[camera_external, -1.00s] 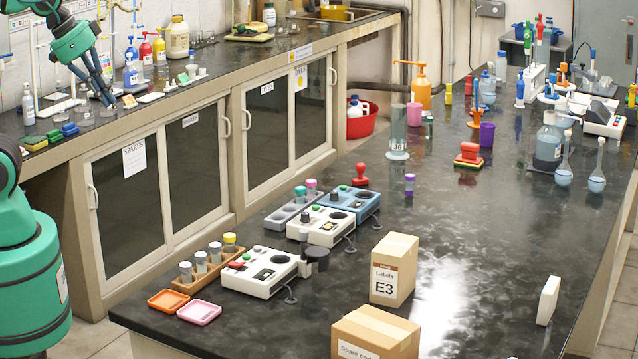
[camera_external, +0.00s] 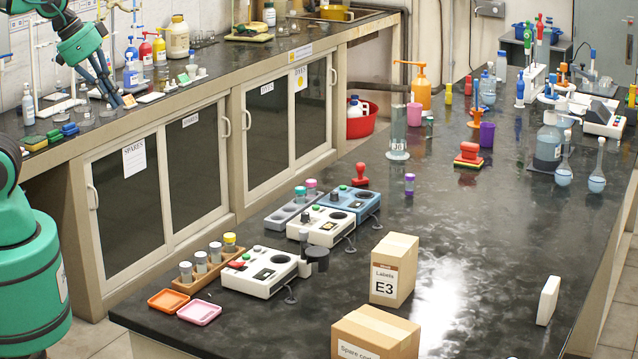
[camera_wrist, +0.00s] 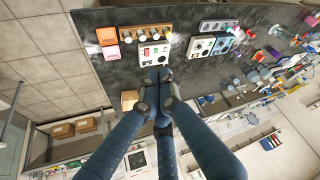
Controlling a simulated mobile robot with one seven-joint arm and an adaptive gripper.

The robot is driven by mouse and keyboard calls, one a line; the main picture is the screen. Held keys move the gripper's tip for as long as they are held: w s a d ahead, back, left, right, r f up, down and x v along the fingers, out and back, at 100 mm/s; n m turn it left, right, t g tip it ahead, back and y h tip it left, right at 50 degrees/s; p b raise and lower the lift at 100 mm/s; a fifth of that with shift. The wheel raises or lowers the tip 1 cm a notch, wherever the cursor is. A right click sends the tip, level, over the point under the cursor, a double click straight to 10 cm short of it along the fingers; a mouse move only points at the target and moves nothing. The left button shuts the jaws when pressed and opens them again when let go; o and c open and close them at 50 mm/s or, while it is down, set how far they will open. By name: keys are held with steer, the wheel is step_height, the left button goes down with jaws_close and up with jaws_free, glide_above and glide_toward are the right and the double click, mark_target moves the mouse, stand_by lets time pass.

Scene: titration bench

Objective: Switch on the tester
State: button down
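Several box-shaped devices stand on the dark bench, and I cannot tell by label which is the tester. The nearest is a white device (camera_external: 260,273) with a red lever or switch at its left and a dark cup at its right side; it also shows in the wrist view (camera_wrist: 154,53). Behind it are a white device with a green button and black knob (camera_external: 321,227) and a blue device (camera_external: 352,204). My gripper (camera_external: 119,99) is at the upper left in the external view, far from them. Its fingertips (camera_wrist: 156,74) appear closed together and empty.
A tube rack (camera_external: 205,263) and orange (camera_external: 168,300) and pink (camera_external: 199,312) trays stand left of the nearest white device. A labelled E3 box (camera_external: 394,270) and another carton (camera_external: 375,335) stand to its right. The bench middle is mostly clear.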

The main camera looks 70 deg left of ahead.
steer(key=w+d+f+m+t+h+p, duration=0.1)
steer(key=w+d+f, duration=0.15)
steer(key=w, duration=0.25)
steer(key=w+d+f+p, duration=0.1)
steer(key=w+d, duration=0.2)
steer(key=w, duration=0.2)
steer(key=m+t+p, duration=0.1)
steer(key=t+p, duration=0.2)
glide_above(234, 265)
steer(key=s, duration=0.2)
step_height(234, 265, down, 14)
steer(key=f, duration=0.1)
step_height(234, 265, down, 8)
steer(key=a+t+y+p, duration=0.1)
steer(key=a+y, duration=0.1)
steer(key=shift+s+a+m+t+y, duration=0.2)
steer(key=shift+a+m+t+y, duration=0.1)
steer(key=shift+m+t, duration=0.1)
steer(key=shift+r, duration=0.1)
steer(key=shift+w+d+f+b, duration=0.4)
steer(key=shift+f+b, duration=0.6)
steer(key=shift+f, duration=0.35)
steer(key=shift+w+d+f+b, duration=0.4)
steer(key=shift+f+b, duration=0.65)
steer(key=shift+f, duration=0.35)
steer(key=shift+w+d+f+b, duration=0.4)
steer(key=shift+f+b, duration=0.6)
steer(key=shift+f, duration=0.35)
